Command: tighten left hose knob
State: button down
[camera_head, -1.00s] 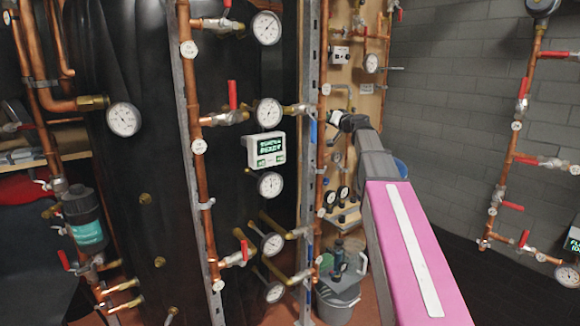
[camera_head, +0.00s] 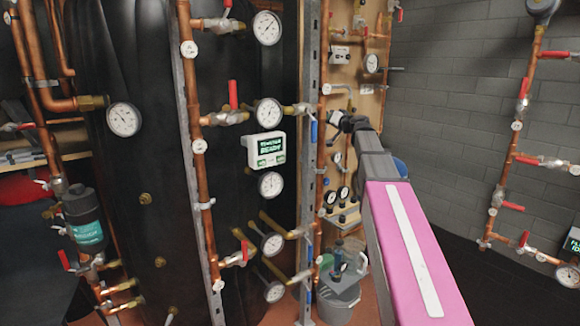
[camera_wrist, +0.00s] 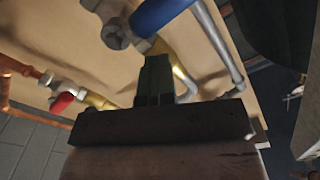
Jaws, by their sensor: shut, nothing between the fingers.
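My gripper (camera_head: 340,119) is at the wooden board right of the metal post, at the end of my pink arm. In the wrist view its dark fingers (camera_wrist: 156,64) are together with nothing between them. A grey round knob-like fitting (camera_wrist: 118,34) is just beyond and left of the fingertips, beside a blue handle (camera_wrist: 160,14). I cannot tell whether it is the left hose knob. The fingers appear apart from it. A red-handled valve (camera_wrist: 62,102) is further left. In the head view my gripper hides part of the board.
A metal post (camera_head: 310,90) with a blue lever (camera_head: 314,132) stands left of my gripper. Copper pipes, gauges and a display box (camera_head: 267,149) are further left. A grey bucket (camera_head: 339,303) stands below. The grey brick wall (camera_head: 440,110) side is open to the right.

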jog(key=s, duration=0.1)
jog(key=s+d, duration=0.1)
jog(key=s, duration=0.2)
jog(key=shift+s+d+f, duration=0.3)
jog(key=shift+s, duration=0.1)
jog(key=shift+d, duration=0.15)
